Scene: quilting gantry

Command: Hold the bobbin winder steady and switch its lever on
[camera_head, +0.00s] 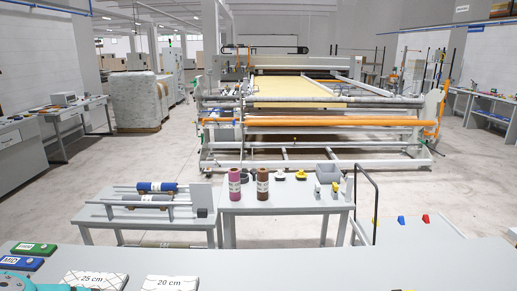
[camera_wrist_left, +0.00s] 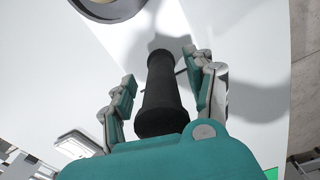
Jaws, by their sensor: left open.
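In the left wrist view my left gripper (camera_wrist_left: 165,82) is open, with its two grey and teal fingers apart. A black cylinder with a wider near end (camera_wrist_left: 162,100) stands or lies between the fingers, with a gap on each side. I cannot tell whether it is part of the bobbin winder. No winder or lever can be made out for certain in either view. In the head view only a teal part of my left arm (camera_head: 35,287) shows at the bottom left; its fingertips are hidden. My right gripper is not in view.
A round dark-rimmed thing (camera_wrist_left: 108,8) is at the top of the wrist view. In the head view, a near white table (camera_head: 240,262) carries labelled 25 cm (camera_head: 95,280) and 20 cm (camera_head: 170,282) blocks. Pink (camera_head: 235,186) and brown (camera_head: 262,184) spools stand on a table beyond.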

